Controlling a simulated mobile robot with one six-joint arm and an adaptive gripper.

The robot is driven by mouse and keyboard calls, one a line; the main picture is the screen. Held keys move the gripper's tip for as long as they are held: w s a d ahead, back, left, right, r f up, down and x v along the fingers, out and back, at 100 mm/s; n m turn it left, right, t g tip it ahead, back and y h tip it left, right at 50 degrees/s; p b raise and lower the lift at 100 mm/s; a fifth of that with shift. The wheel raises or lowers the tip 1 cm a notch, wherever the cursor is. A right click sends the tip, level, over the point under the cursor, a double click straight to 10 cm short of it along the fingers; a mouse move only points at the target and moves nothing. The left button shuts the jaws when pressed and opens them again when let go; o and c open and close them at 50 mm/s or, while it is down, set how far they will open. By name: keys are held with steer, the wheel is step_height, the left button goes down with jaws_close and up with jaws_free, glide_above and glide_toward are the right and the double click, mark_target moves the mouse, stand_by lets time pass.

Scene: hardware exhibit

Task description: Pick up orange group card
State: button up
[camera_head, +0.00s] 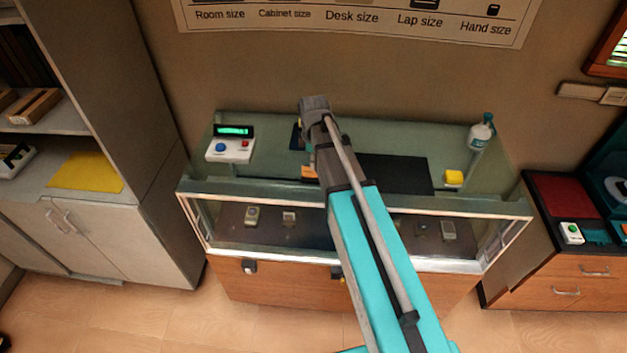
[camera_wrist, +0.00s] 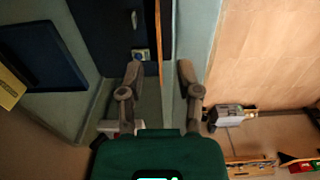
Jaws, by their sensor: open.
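A small orange patch (camera_head: 309,172), which looks like the orange group card, shows on the glass display case beside my arm in the head view. My arm hides part of the area around it. My gripper (camera_wrist: 158,70) shows in the wrist view with its two fingers apart and nothing between them that I can see held. A thin orange-brown strip (camera_wrist: 158,40) runs past the fingertips there; I cannot tell whether it is the card or an edge of the case.
The case top holds a white button box (camera_head: 230,147), a black mat (camera_head: 400,175), a yellow block (camera_head: 453,177) and a bottle (camera_head: 481,132). Small devices stand inside behind glass. A grey cabinet (camera_head: 150,220) is left, a wooden drawer unit (camera_head: 560,270) right. Floor is clear in front.

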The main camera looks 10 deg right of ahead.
mark_target(314, 174)
steer(key=shift+d+f+b, duration=0.15)
steer(key=shift+f+b, duration=1.55)
steer(key=shift+f, duration=0.25)
jaws_close()
